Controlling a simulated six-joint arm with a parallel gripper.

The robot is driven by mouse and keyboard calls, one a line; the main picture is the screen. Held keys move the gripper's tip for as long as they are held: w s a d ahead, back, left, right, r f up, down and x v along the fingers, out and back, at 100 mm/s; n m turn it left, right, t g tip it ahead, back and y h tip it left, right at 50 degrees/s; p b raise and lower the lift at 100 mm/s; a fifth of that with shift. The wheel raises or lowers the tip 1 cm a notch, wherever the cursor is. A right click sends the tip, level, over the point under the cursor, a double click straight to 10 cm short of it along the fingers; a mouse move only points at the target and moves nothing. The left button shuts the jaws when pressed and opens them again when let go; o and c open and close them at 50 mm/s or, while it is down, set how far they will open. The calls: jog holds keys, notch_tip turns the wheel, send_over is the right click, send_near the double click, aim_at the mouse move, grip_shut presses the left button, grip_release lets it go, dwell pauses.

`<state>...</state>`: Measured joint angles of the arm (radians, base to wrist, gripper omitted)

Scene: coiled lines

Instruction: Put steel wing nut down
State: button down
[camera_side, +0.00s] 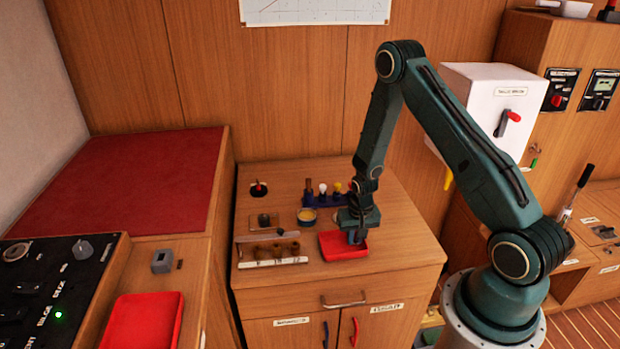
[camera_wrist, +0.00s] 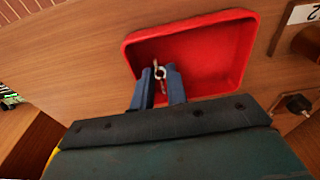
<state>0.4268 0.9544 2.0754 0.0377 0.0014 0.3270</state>
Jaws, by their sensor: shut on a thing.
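My gripper (camera_side: 355,238) is low over the red tray (camera_side: 334,249) on the wooden cabinet top. In the wrist view the two blue fingers (camera_wrist: 160,80) are shut on the steel wing nut (camera_wrist: 160,72), a small shiny metal piece at their tips. The wing nut shows against the red tray floor, near the tray's near left corner; the tray's rim also shows in the wrist view (camera_wrist: 190,22). I cannot tell whether the wing nut touches the tray floor. In the side view the wing nut is hidden by my gripper and too small to make out.
Left of the tray is a white labelled strip (camera_side: 272,262) with several brown coiled pieces. Behind are a round yellow-topped tin (camera_side: 306,215) and a blue rack (camera_side: 325,200) with coloured tops. A second red tray (camera_side: 143,320) is at lower left. The cabinet top's front right is bare.

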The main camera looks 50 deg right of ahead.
aim_at(356, 242)
jog(key=shift+f, duration=0.2)
jog(key=c, duration=1.7)
grip_release()
jog(key=shift+r, duration=0.1)
jog(key=shift+s+a+r, duration=0.15)
jog(key=shift+r, duration=1.85)
jog(key=shift+s+a+r, duration=0.2)
jog(key=shift+r, duration=1.8)
jog(key=shift+s+a+r, duration=0.15)
jog(key=shift+r, duration=1.85)
jog(key=shift+r, duration=0.1)
